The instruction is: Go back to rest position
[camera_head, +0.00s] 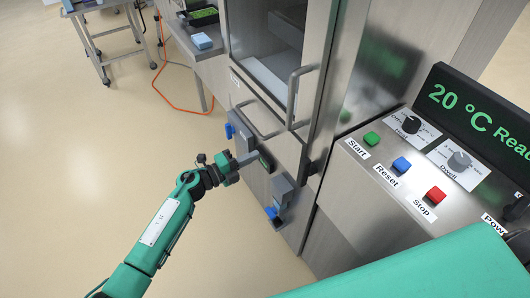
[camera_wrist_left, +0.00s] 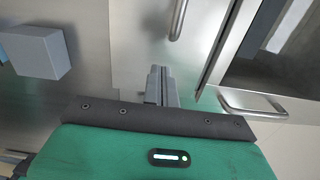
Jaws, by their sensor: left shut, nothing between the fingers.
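My left gripper (camera_head: 250,157) is at the front of the steel machine, beside the lower panel between two grey latch-like parts. Its fingers are shut with nothing between them. In the left wrist view the closed fingers (camera_wrist_left: 160,84) point toward the steel front, below a bar handle. I cannot tell from these views whether they touch the panel. My left arm reaches in from the lower left. My right gripper is not in view.
The machine's door handle (camera_head: 295,98) is above right of the gripper. Grey latches with blue tabs (camera_head: 277,201) stick out nearby. The control panel has green, blue and red buttons (camera_head: 435,194). An orange cable (camera_head: 163,75) lies on the floor. Open floor (camera_head: 75,170) is to the left.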

